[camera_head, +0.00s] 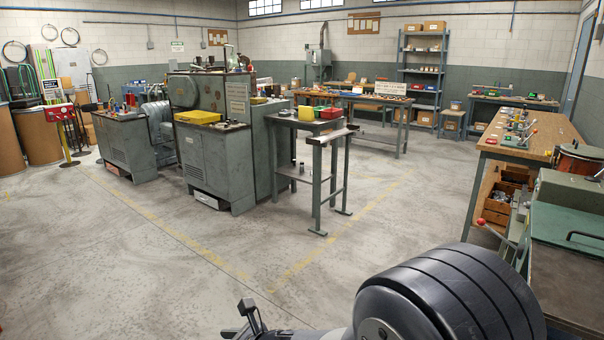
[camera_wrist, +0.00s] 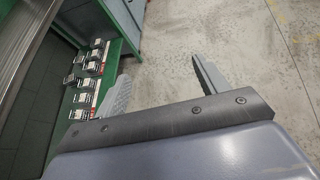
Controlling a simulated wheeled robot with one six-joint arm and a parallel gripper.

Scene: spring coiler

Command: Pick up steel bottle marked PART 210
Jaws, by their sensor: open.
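I cannot make out a steel bottle marked PART 210 in either view; no such marking is readable. My gripper (camera_wrist: 163,82) shows in the wrist view with its two grey fingers spread wide apart. It is open, with only bare floor between the fingers. In the wrist view, several small dark items with pale tops (camera_wrist: 92,68) stand on a green shelf (camera_wrist: 124,46) left of the fingers. Red and white labels run along that shelf's edge. What these items are is too small to tell. In the head view, my arm fills the bottom right.
A wooden-topped bench (camera_head: 548,128) and a green machine (camera_head: 572,190) stand at the right. A narrow stand (camera_head: 331,133) with coloured bins is in the middle, beside a grey coiling machine (camera_head: 215,150). Concrete floor (camera_head: 130,260) is free at the front left.

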